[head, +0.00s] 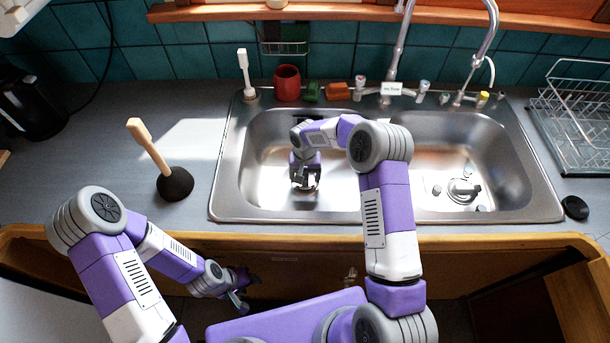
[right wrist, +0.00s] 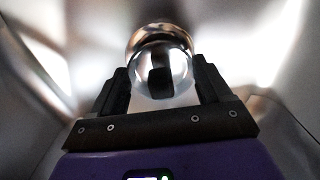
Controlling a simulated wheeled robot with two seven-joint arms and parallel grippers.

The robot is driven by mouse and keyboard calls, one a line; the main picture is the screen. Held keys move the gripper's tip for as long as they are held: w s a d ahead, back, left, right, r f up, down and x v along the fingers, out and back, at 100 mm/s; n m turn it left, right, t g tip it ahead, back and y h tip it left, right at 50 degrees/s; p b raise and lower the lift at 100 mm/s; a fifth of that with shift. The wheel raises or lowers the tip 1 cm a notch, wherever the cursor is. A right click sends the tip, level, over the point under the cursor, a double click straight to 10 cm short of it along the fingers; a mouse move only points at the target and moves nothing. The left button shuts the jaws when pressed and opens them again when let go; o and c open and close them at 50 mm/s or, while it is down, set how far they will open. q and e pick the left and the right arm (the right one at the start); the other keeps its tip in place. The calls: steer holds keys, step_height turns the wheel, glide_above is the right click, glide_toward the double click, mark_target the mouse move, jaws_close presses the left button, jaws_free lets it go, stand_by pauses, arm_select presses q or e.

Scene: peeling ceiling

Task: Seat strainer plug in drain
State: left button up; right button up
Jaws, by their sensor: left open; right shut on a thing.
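My right gripper (head: 305,182) is low inside the left basin (head: 262,150) of the steel double sink. It is shut on a shiny round metal thing, which looks like the strainer plug (right wrist: 160,68), between its fingers in the right wrist view. The left basin's drain is not visible; my gripper covers that part of the floor. I cannot tell whether the plug touches the basin floor. A metal drain fitting (head: 462,191) shows in the right basin. My left gripper (head: 243,289) is open and empty, low in front of the cabinet.
Several small bits lie around the right basin's fitting. A plunger (head: 174,182) stands on the counter at left. A red mug (head: 287,83), green and orange sponges, taps and a spout line the back. A dish rack (head: 580,115) and black disc (head: 575,208) are at right.

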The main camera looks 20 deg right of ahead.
steer(key=shift+f+b, duration=0.75)
steer(key=shift+f, duration=0.15)
steer(key=o, duration=1.1)
step_height(320, 180, up, 7)
steer(key=shift+r+p, duration=0.1)
steer(key=shift+p, duration=0.4)
steer(key=shift+r+p, duration=1.25)
steer(key=shift+r, duration=0.95)
